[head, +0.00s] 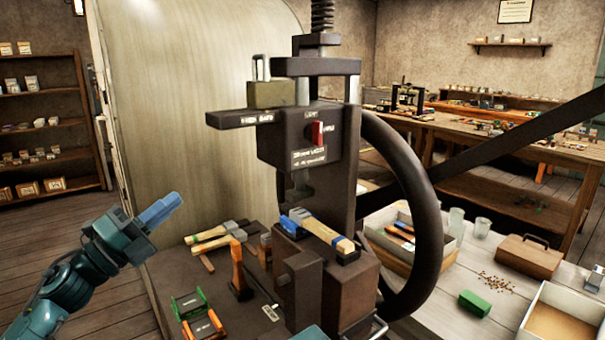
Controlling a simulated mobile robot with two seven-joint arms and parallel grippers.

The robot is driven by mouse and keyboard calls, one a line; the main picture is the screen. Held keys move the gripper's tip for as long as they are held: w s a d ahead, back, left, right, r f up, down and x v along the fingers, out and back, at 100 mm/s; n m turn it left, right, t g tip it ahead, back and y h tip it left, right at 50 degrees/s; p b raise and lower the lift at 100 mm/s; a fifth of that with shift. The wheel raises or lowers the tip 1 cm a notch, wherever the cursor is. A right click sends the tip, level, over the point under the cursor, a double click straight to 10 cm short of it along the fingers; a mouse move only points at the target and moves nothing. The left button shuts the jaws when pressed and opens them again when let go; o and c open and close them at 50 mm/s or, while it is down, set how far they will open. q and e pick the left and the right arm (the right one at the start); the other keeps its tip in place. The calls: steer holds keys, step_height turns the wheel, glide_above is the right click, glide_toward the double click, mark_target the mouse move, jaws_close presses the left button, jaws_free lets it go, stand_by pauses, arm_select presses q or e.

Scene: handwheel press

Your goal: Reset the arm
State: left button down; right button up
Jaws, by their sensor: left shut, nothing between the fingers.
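My left gripper (162,208) is at the left of the head view, its blue fingers closed together and empty. It is raised, apart from the press and the tools, in front of the large pale curved panel. The handwheel press (325,130) stands in the middle, with a dark handwheel (428,200) on its right side and a red switch (315,133) on its front. A hammer-like tool with a blue and pale handle (325,232) lies on the press bed. My right gripper does not show; only a small teal piece is at the bottom edge.
Tools lie left of the press: wooden-handled tools (215,234), an orange-handled one (237,265) and green-framed pieces (190,303). A padlock-like block (271,94) sits on the press's side arm. At right, a pale table holds a brown case (527,256) and a green box (474,303).

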arm_select(q)
steer(key=s+d+f+n+y+p, duration=0.1)
steer(key=s+d+f+n+y, duration=0.15)
steer(key=f+n, duration=0.45)
steer(key=s+d+f+n+y, duration=0.1)
steer(key=s+f+n+y, duration=0.3)
steer(key=f+n, duration=0.3)
steer(key=s+d+f+n+y+p, duration=0.1)
steer(key=s+f+n+y, duration=0.3)
steer(key=f, duration=0.5)
steer(key=s+d+f+n+g+y, duration=0.1)
steer(key=s+d+f+n+g, duration=0.1)
steer(key=s+f+n, duration=0.3)
steer(key=s+d+f+n+g+y+p, duration=0.1)
steer(key=s+d+f+n+g, duration=0.1)
steer(key=s+f+n, duration=0.3)
steer(key=s+f+g, duration=0.1)
steer(key=s+f, duration=0.2)
steer(key=s, duration=0.3)
steer(key=shift+s+d+f+g, duration=0.15)
steer(key=shift+s+d+g, duration=0.05)
steer(key=shift+d+g, duration=0.2)
